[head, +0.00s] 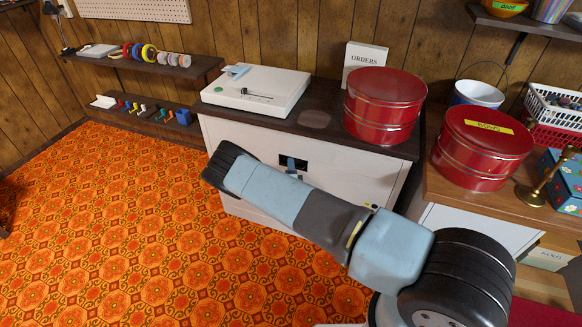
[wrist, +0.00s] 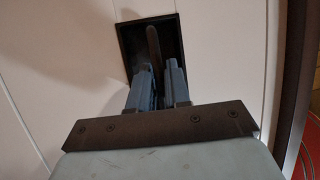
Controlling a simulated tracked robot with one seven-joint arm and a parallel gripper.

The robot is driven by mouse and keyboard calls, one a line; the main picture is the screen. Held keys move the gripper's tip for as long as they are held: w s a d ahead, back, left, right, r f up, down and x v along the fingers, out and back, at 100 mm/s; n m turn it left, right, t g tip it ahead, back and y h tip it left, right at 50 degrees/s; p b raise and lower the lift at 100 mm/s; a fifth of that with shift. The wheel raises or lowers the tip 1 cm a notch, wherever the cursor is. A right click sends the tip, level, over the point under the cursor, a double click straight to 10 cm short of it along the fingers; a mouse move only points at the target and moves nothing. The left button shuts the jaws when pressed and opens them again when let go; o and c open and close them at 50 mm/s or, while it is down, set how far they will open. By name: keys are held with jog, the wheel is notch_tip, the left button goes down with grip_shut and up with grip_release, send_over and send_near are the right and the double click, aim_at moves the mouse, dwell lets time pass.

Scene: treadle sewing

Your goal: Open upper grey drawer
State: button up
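The pale grey cabinet (head: 228,135) has a dark top and stands against the wall. Its upper drawer front (head: 335,178) looks flush with the cabinet, and my arm covers part of it. A black rectangular recess (head: 285,160) is set in that front; it also shows in the wrist view (wrist: 127,45). A dark bar-like handle (wrist: 153,42) stands in the recess. My gripper (wrist: 162,72) points into the recess, its two blue-grey fingers close together with a narrow gap. The fingers are at the bar's near end; whether they clamp it is unclear. My gripper is mostly hidden in the head view (head: 291,170).
On the cabinet top stand a white box-like device (head: 258,92), a red round tin (head: 383,105) and an ORDERS box (head: 361,58). A side table (head: 440,190) with another red tin (head: 480,150) is at right. The orange patterned floor (head: 130,220) at left is clear.

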grip_shut()
jog(key=shift+s+f, duration=0.1)
jog(key=shift+f, duration=0.05)
jog(key=s+a, duration=0.3)
jog(key=s, duration=0.6)
jog(key=s+a, duration=0.3)
jog(key=s, duration=0.5)
jog(key=s+a, duration=0.3)
jog(key=s, duration=0.6)
jog(key=shift+s+a, duration=0.25)
jog(key=shift+s, duration=0.1)
jog(key=shift+o, duration=1.1)
grip_release()
jog(key=shift+f, duration=0.1)
jog(key=shift+w+a+r, duration=0.1)
jog(key=shift+r, duration=0.1)
